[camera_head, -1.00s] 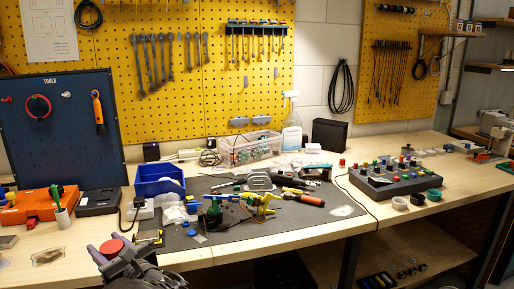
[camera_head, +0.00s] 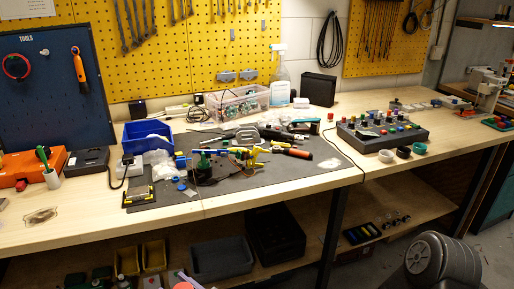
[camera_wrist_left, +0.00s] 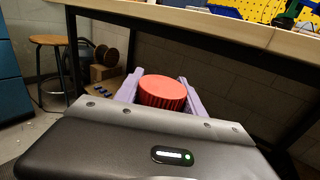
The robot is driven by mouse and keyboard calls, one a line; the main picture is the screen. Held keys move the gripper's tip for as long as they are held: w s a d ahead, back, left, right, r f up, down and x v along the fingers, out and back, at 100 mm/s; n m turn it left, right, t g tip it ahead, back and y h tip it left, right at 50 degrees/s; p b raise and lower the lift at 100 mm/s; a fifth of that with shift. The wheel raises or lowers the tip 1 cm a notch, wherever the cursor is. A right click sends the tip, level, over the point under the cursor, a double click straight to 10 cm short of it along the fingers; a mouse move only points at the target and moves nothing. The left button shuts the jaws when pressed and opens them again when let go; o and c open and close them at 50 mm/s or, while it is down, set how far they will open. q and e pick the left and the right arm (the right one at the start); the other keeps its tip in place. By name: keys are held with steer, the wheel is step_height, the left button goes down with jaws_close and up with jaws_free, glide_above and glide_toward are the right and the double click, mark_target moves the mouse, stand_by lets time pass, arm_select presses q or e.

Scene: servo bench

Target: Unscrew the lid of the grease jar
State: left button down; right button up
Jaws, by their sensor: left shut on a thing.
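A red, round, ribbed lid (camera_wrist_left: 163,92) sits between the two lilac fingers of my left gripper (camera_wrist_left: 160,94) in the left wrist view. The fingers are shut on it from both sides. Whether a jar body is under the lid is hidden. In the head view, only a red patch of the lid (camera_head: 183,286) and a lilac finger show at the bottom edge, below and in front of the bench. My right gripper is out of the frame.
The wooden bench (camera_head: 95,215) carries a dark mat (camera_head: 300,178) crowded with tools, a blue bin (camera_head: 147,133) and a button box (camera_head: 385,138). A lower shelf (camera_head: 300,214) holds bins and a black case. A dark part of my arm shows at the bottom right.

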arm_select(q)
steer(key=shift+w+d+r, duration=0.2)
steer(key=shift+r, duration=0.15)
step_height(320, 180, up, 5)
steer(key=p, duration=0.5)
steer(key=shift+a+f, duration=0.1)
steer(key=shift+f, duration=0.1)
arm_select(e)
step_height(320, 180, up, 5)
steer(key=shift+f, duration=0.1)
arm_select(q)
steer(key=w+d+f+m+t+h, duration=0.2)
steer(key=d+m+t+h, duration=0.4)
steer(key=d, duration=0.9)
steer(key=m+h, duration=0.2)
steer(key=h, duration=0.2)
steer(key=shift+d+t+h, duration=0.25)
steer(key=shift+t+h, duration=0.05)
steer(key=shift+h, duration=0.1)
steer(key=shift+f, duration=0.1)
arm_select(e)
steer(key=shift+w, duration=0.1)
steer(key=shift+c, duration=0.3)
